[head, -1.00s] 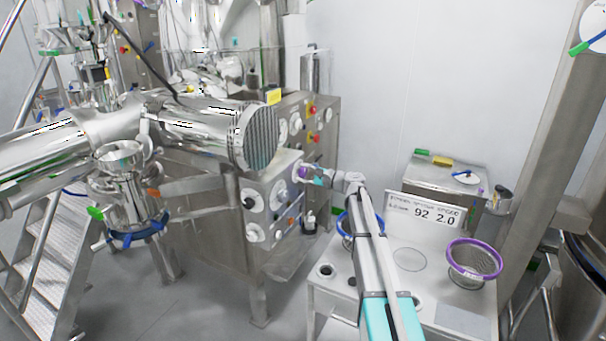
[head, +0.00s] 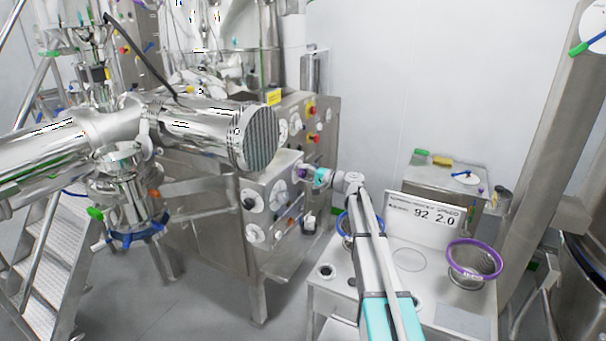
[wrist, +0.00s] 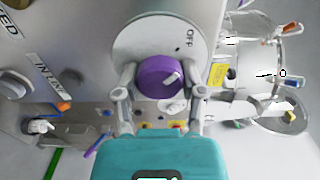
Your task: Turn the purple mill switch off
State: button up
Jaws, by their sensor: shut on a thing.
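The purple mill switch (wrist: 160,78) is a round knob with a white pointer mark on a white dial plate (wrist: 140,38). The word OFF stands at the dial's upper right in the wrist view. The white mark points toward the upper right of the knob. My gripper (wrist: 160,92) is shut on the knob, with one finger on each side of it. In the head view the purple switch (head: 302,172) shows small on the grey control panel, partly hidden by my gripper (head: 312,174).
The steel panel (head: 268,183) carries several other dials. A large steel cylinder (head: 258,139) juts out to the upper left of my gripper. A white table (head: 325,292) with a purple-rimmed sieve (head: 474,259) and a number sign (head: 425,213) stands at the right.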

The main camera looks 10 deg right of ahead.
dwell(0.3)
jog(key=o, duration=1.2)
jog(key=shift+c, duration=0.2)
jog(key=shift+s+d, duration=0.1)
jog(key=shift+d, duration=0.05)
jog(key=v, duration=1.1)
jog(key=shift+s+d, duration=0.2)
jog(key=shift+s, duration=0.05)
